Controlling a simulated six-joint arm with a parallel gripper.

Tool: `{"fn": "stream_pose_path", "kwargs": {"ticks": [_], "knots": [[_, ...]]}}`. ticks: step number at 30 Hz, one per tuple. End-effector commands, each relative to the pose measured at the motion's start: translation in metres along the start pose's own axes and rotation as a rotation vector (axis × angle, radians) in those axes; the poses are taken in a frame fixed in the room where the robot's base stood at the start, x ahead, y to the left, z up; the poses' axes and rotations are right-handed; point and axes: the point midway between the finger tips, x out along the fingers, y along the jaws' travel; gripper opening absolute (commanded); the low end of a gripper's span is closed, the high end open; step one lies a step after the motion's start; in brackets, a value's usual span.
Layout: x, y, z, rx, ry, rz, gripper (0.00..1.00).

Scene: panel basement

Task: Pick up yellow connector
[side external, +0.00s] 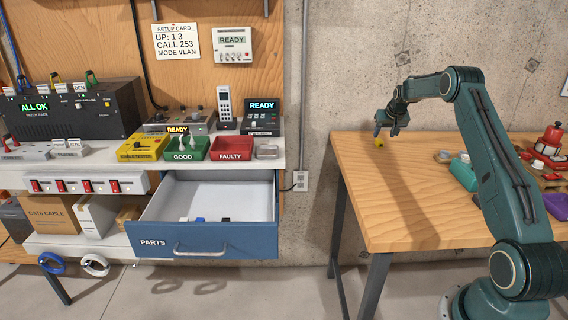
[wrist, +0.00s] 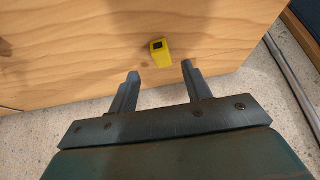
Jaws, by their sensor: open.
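The yellow connector (wrist: 161,54) lies on the wooden table near its edge in the wrist view. It is a small yellow block with a dark opening at one end. It also shows in the side view as a small yellow spot (side external: 379,142) near the table's left edge, just below my gripper (side external: 385,130). In the wrist view my gripper (wrist: 159,84) is open and empty, its two fingers apart. The connector is beyond the fingertips and between their lines, with no finger touching it.
The wooden table (side external: 395,205) has clear room around the connector. A teal object (side external: 464,174), a red device (side external: 549,140) and several small parts sit at its right. Across a gap stand an open blue PARTS drawer (side external: 205,240), a green GOOD bin (side external: 187,150) and a red FAULTY bin (side external: 231,149).

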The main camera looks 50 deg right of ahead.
Motion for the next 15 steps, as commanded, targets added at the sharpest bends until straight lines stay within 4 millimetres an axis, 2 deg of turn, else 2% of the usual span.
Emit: {"fn": "stream_pose_path", "kwargs": {"ticks": [9, 15], "knots": [[0.032, -0.003, 0.003, 0.0, -0.001, 0.0, 0.49], [0.045, -0.003, 0.003, 0.0, -0.001, 0.0, 0.49]]}}
